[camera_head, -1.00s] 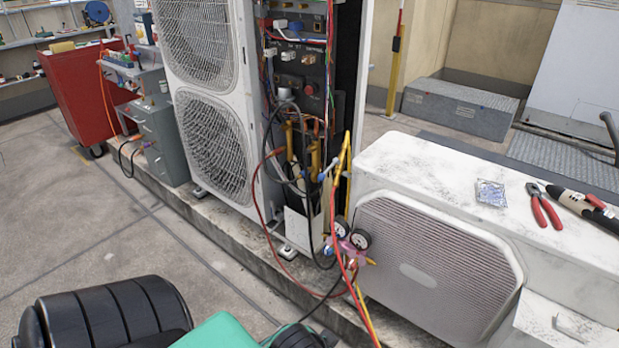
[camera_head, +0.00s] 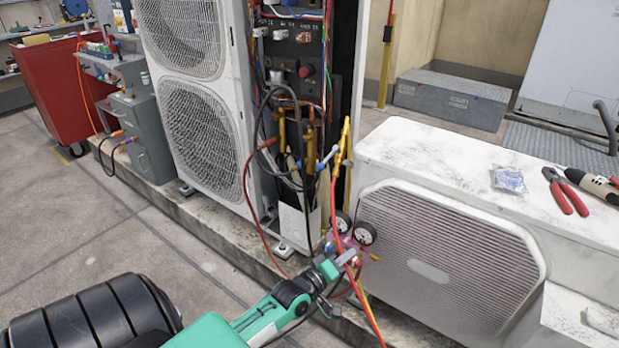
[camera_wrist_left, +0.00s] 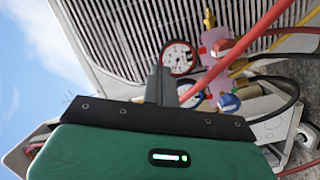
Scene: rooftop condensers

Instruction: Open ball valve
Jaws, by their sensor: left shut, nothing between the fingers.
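A fitting with a light blue lever, which looks like the ball valve (camera_head: 327,158), sits beside the yellow hose at the open service bay of the tall condenser. Whether it is open or closed is too small to tell. The pink gauge manifold (camera_head: 346,247) with two dials hangs below it on red and yellow hoses. My left gripper (camera_head: 349,258) is shut and empty at the manifold, close to the red hose. In the left wrist view, the shut fingers (camera_wrist_left: 160,84) point toward the manifold (camera_wrist_left: 214,62), with a red and a blue knob beside them. My right gripper is not seen.
The tall condenser (camera_head: 203,120) stands left of the bay. The low white unit (camera_head: 430,160) stands right, with red pliers (camera_head: 565,192) and a packet (camera_head: 509,180) on top. Hoses hang loosely around the manifold.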

